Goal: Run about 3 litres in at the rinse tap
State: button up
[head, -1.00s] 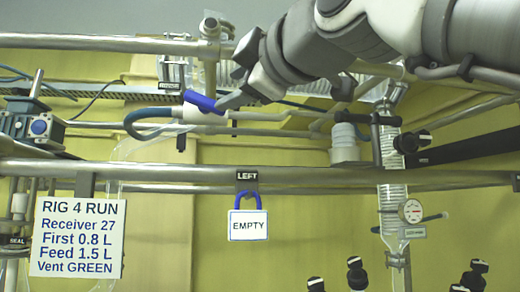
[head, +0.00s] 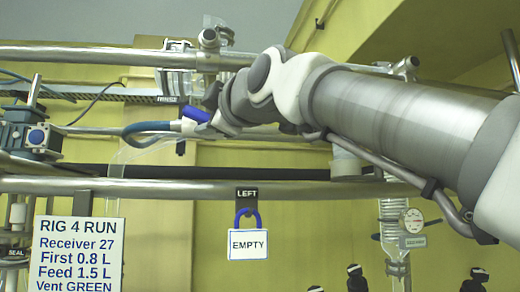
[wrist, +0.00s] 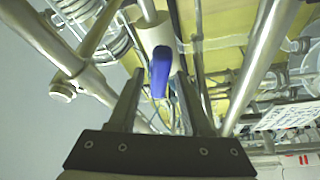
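The rinse tap (head: 188,126) has a pale body and a blue lever (head: 196,114), below a small RINSE label (head: 168,99) on the upper pipework. A blue hose runs into it from the left. In the head view my gripper (head: 206,131) is at the tap's right end, partly hidden by my wrist. In the wrist view the blue lever (wrist: 160,72) hangs from the pale tap body (wrist: 155,35) between my two spread fingers (wrist: 158,76). Gaps show on both sides, so my gripper is open and not clamped on it. The liquid level is not readable.
A steel rail (head: 330,187) crosses below the tap, carrying a LEFT tag (head: 247,194) and an EMPTY padlock tag (head: 248,244). A RIG 4 RUN sign (head: 78,255) hangs lower left. A gauge (head: 412,220) and glass coil column (head: 393,262) stand at right, behind my arm.

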grip_shut()
jog(key=m+t+h+b, duration=0.1)
jog(key=m+b, duration=0.2)
jog(key=m, duration=0.1)
jog(key=m+t+h+b, duration=0.1)
jog(key=m+t+b, duration=0.1)
jog(key=m, duration=0.3)
jog(key=f+m+t+h+b, duration=0.1)
jog(key=m+t+b, duration=0.1)
jog(key=m+b, duration=0.2)
jog(key=shift+a+m+h+b, duration=0.3)
jog(key=shift+a+m+b, duration=0.1)
jog(key=shift+s+r+m+t+h+b, duration=0.1)
jog(key=shift+m+t+h+b, duration=0.15)
jog(key=shift+m+h, duration=0.55)
jog(key=shift+r+m+t+h+b, duration=0.15)
jog(key=shift+m+h+b, duration=0.15)
jog(key=shift+m, duration=1)
jog(key=shift+f+m, duration=0.1)
jog(key=shift+m, duration=0.2)
